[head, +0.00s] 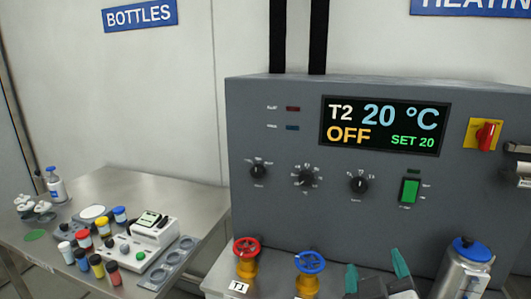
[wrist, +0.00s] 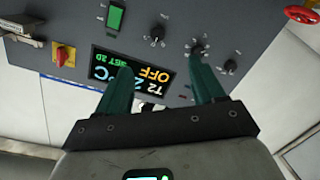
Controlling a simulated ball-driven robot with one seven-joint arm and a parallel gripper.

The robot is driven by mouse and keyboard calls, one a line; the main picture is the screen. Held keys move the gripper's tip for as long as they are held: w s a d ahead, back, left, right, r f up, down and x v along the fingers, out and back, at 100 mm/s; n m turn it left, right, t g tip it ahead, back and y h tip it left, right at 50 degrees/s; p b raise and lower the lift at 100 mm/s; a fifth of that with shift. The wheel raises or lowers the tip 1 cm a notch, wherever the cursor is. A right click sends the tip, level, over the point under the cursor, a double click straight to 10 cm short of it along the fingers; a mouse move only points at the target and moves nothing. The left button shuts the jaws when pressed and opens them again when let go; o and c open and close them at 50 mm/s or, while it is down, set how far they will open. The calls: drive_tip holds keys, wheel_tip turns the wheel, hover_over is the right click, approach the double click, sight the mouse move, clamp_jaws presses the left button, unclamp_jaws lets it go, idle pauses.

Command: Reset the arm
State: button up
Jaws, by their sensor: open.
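My gripper (head: 376,275) shows at the bottom of the head view, with two teal fingers standing apart and nothing between them. In the wrist view my gripper (wrist: 160,88) is also open and empty. It faces the grey control cabinet (head: 270,215), whose front appears turned over in the wrist view. The cabinet's display (head: 385,125) reads T2, 20 °C, OFF and SET 20. One finger overlaps the display (wrist: 103,66) in the wrist view; whether it touches the cabinet I cannot tell. Most of my arm is out of view.
A red-handled valve (head: 246,248) and a blue-handled valve (head: 310,262) stand before the cabinet. A metal canister with a blue cap (head: 472,250) is right of my gripper. A steel table (head: 150,185) at left holds several colour-capped bottles, a white device (head: 153,232) and a holed rack (head: 172,262).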

drive_tip(key=s+d+f+m+g+y, duration=0.1)
drive_tip(key=s+d+f+g, duration=0.25)
drive_tip(key=f, duration=0.45)
drive_tip(key=s+d+f+m+g, duration=0.15)
drive_tip(key=s+f, duration=0.25)
drive_tip(key=f, duration=0.4)
drive_tip(key=s+d+f+g+y, duration=0.1)
drive_tip(key=s+d+f+g, duration=0.3)
drive_tip(key=f, duration=0.4)
drive_tip(key=s+f+m+g+y, duration=0.1)
drive_tip(key=s+f+g, duration=0.2)
drive_tip(key=s+f, duration=0.2)
drive_tip(key=s+d+f+g+y, duration=0.1)
drive_tip(key=s+f+g, duration=0.2)
drive_tip(key=s, duration=0.8)
wheel_tip(320, 180, down, 3)
drive_tip(key=shift+s+r+m, duration=0.15)
drive_tip(key=shift+s+m, duration=0.1)
drive_tip(key=shift+m, duration=0.1)
drive_tip(key=shift+w, duration=0.15)
